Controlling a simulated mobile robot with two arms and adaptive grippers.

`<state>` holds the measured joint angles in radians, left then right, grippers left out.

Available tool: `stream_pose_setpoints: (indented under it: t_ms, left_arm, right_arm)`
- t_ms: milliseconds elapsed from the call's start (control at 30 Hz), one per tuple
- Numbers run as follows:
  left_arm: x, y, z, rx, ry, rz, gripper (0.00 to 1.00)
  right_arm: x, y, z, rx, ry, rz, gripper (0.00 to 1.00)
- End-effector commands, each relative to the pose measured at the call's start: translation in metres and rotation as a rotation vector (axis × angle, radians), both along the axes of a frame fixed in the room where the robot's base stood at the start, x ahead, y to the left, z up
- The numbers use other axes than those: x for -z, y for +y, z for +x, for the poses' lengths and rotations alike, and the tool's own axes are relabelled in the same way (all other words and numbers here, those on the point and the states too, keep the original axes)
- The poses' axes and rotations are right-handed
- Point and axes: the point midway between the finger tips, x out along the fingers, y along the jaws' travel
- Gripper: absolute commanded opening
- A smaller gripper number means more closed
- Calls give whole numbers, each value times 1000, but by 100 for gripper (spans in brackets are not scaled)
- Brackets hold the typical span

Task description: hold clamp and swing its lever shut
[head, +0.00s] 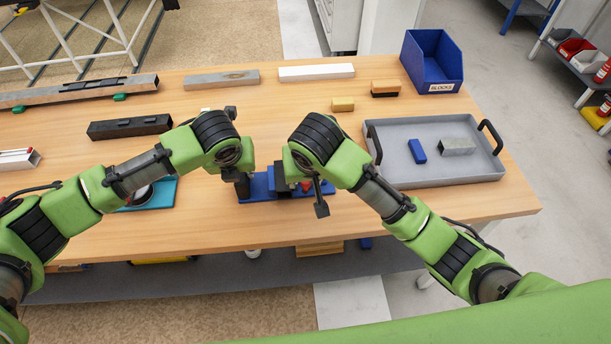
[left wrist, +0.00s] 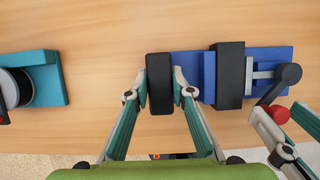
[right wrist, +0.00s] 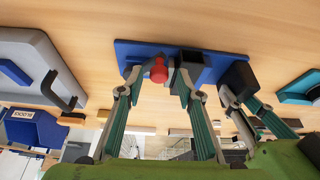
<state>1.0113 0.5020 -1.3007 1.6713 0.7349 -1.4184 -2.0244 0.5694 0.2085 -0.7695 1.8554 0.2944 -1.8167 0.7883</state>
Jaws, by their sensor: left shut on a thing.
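The clamp has a blue base (head: 262,186) near the table's front edge. In the left wrist view its base (left wrist: 270,58) carries a wide black block (left wrist: 230,76), a grey rod (left wrist: 263,74) and a dark lever (left wrist: 279,85) with a red knob (left wrist: 279,115). The lever sticks out to the side of the base. My left gripper (left wrist: 160,88) is shut on the black grip block (left wrist: 159,70) at the clamp's end. My right gripper (right wrist: 158,78) is open, its fingers either side of the red knob (right wrist: 159,70), with gaps visible. In the head view both grippers are largely hidden by my arms.
A teal stand (left wrist: 48,75) lies left of the clamp. Several bars lie along the back.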

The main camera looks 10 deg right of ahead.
Motion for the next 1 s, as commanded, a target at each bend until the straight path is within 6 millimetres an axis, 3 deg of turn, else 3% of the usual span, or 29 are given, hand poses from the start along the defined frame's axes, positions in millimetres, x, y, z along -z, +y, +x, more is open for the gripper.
stream_pose_setpoints:
  t_ms: [167, 333, 533, 1000]
  left_arm:
    - [6, 1, -5, 1, 15, 4, 0]
    - [6, 1, -5, -1, 15, 4, 0]
    - [6, 1, -5, 0, 15, 4, 0]
    - [6, 1, -4, -1, 14, 4, 0]
  right_arm:
    - [-15, 1, -5, -1, -3, 3, 33]
    - [-50, 1, -19, -3, -8, 5, 33]
    - [-74, -2, -27, -3, -11, -3, 33]
    - [-109, -1, -45, -2, -3, 0, 33]
